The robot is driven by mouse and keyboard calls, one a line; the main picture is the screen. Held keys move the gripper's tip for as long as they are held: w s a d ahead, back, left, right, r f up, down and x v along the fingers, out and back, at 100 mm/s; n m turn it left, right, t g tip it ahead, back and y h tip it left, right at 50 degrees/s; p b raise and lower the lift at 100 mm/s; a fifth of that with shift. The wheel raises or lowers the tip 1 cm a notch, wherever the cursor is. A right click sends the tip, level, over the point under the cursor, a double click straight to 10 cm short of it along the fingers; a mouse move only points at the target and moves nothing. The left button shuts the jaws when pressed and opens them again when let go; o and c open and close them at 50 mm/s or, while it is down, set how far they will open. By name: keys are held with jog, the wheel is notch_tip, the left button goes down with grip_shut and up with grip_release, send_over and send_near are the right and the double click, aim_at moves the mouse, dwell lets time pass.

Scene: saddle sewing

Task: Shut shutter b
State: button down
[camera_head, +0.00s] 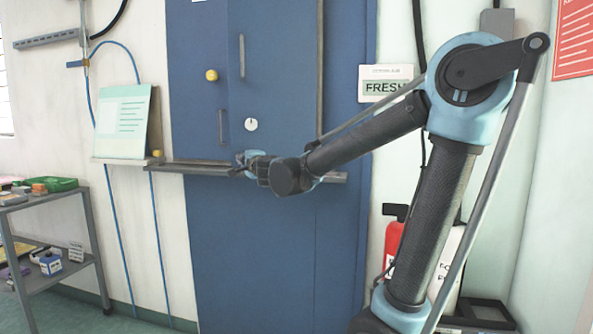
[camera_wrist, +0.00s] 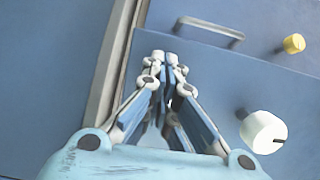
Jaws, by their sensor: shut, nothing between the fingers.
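A tall blue shutter front stands in the middle of the head view. Its right panel (camera_head: 281,90) carries a long upright handle (camera_head: 242,55) and a white round knob (camera_head: 251,124). The narrower left panel (camera_head: 196,110) carries a yellow knob (camera_head: 211,75) and a short handle (camera_head: 221,127). No letters show, so I cannot tell which panel is shutter b. My gripper (camera_head: 237,170) is shut and empty, just by the bottom rail. In the wrist view its fingertips (camera_wrist: 165,60) are close to the seam between the panels, beside the short handle (camera_wrist: 210,28) and white knob (camera_wrist: 263,132).
A grey horizontal rail (camera_head: 190,167) crosses below the panels, and a grey upright rail (camera_head: 320,70) runs on their right. A document stand (camera_head: 123,122) and a shelf cart (camera_head: 40,200) are at left. A red extinguisher (camera_head: 393,235) stands at right.

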jog(key=w+m+h, duration=0.1)
jog(key=w+h, duration=0.1)
jog(key=w, duration=0.2)
jog(key=w+a+m+t+h, duration=0.1)
jog(key=w+m+h, duration=0.1)
jog(key=w, duration=0.2)
jog(key=w+a+m+t+h, duration=0.1)
jog(key=w+h, duration=0.1)
jog(key=w, duration=0.2)
jog(key=shift+h, duration=0.3)
jog(key=shift+w, duration=0.55)
jog(key=shift+w+r, duration=0.2)
jog(key=shift+r, duration=0.05)
jog(key=shift+r, duration=0.25)
